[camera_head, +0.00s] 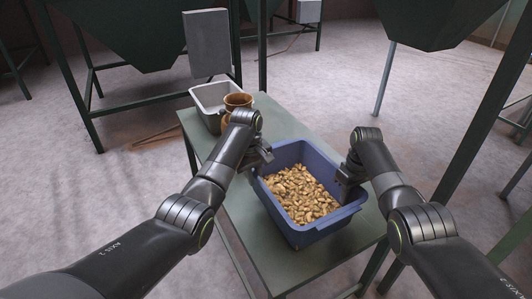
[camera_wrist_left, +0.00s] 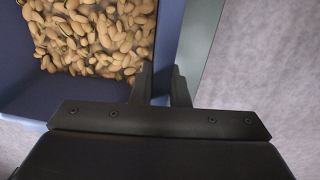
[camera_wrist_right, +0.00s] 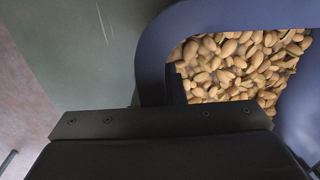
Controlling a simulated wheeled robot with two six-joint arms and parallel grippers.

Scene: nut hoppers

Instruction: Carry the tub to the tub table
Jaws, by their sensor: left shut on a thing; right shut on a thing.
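The blue tub (camera_head: 318,233) is filled with nuts (camera_head: 298,192) and stands upright at, or just above, the near end of a green table (camera_head: 244,222); I cannot tell whether its base touches. My left gripper (camera_head: 262,164) is shut on the tub's left rim. The left wrist view shows its fingers (camera_wrist_left: 160,85) either side of the blue wall. My right gripper (camera_head: 345,182) is shut on the right rim. The tub (camera_wrist_right: 156,50) and nuts also show in the right wrist view, where the fingers are mostly hidden.
A pale grey bin (camera_head: 205,96) and a brown pot (camera_head: 237,101) stand at the table's far end. Green hoppers (camera_head: 125,30) on legs stand at the back left and right (camera_head: 435,22). A hopper leg (camera_head: 470,150) rises close by my right arm. Open floor (camera_head: 330,85) lies behind the table.

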